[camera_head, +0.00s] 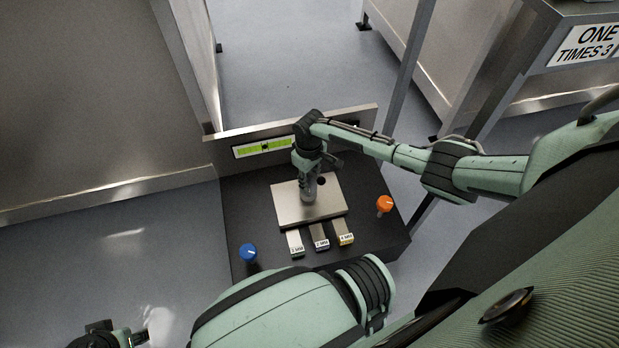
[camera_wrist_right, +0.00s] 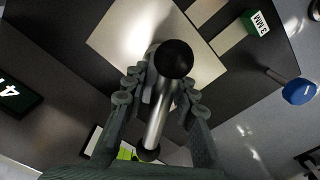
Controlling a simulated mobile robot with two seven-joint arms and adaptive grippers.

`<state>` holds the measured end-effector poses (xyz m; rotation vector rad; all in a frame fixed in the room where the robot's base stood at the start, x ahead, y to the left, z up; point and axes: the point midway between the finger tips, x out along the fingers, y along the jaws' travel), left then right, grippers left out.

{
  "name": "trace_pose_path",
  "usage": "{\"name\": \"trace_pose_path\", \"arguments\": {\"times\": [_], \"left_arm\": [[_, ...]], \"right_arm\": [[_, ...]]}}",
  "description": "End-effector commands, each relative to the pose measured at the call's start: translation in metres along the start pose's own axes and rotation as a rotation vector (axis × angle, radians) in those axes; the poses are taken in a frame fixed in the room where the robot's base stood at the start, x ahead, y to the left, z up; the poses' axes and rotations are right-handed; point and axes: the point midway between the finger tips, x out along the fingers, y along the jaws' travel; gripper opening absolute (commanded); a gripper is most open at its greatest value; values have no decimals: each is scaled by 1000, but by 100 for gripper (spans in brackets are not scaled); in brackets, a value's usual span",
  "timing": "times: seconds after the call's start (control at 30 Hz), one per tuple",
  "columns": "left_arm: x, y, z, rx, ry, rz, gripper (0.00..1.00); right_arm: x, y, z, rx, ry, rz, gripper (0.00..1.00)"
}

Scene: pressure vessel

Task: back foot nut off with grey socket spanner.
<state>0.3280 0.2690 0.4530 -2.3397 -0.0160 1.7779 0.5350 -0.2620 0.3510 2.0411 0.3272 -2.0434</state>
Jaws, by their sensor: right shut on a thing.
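My right gripper (camera_head: 309,180) is over the pale metal plate (camera_head: 290,206) of the dark bench, pointing down. In the right wrist view its fingers (camera_wrist_right: 158,92) are closed around a grey metal piece, which I take to be the grey socket spanner.
A blue knob (camera_head: 248,252) and an orange knob (camera_head: 384,204) stand on the dark bench (camera_head: 245,215). Labelled blocks (camera_head: 321,243) line its front. A back panel (camera_head: 222,153) with a green display (camera_head: 264,148) rises behind. Metal walls and a frame surround the bench.

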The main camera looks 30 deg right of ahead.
Motion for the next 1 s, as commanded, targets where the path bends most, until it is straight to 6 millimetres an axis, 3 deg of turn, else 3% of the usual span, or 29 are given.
{"name": "trace_pose_path", "arguments": {"times": [0.77,1.0], "left_arm": [[-44,-9,-12,-1,1,-2,40],[-41,-8,-10,-1,1,-2,40]], "right_arm": [[-48,1,-1,2,3,0,0],[-58,1,-2,2,5,0,0]]}}
